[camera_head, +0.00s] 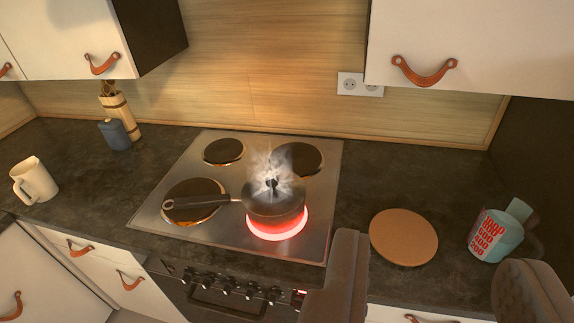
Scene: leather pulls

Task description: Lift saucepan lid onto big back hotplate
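A dark saucepan (274,211) stands on the glowing red front right hotplate (279,229), with its handle pointing left. A dark lid (262,192) with a small knob (271,183) appears to sit on it, partly veiled by steam. The back right hotplate (306,160) is dark and bare, and looks larger than the back left hotplate (223,151). Steam crosses its left part. My gripper (430,252) is open and empty. Its two fingers show at the bottom right, well apart, to the right of the saucepan and nearer the camera.
The steel hob (323,195) has a bare front left hotplate (190,192) under the pan handle. A round cork-coloured board (404,237) and a printed light-blue mug (494,236) are at right. A cream mug (34,181) is at left. Wall cabinets (470,35) overhang the counter.

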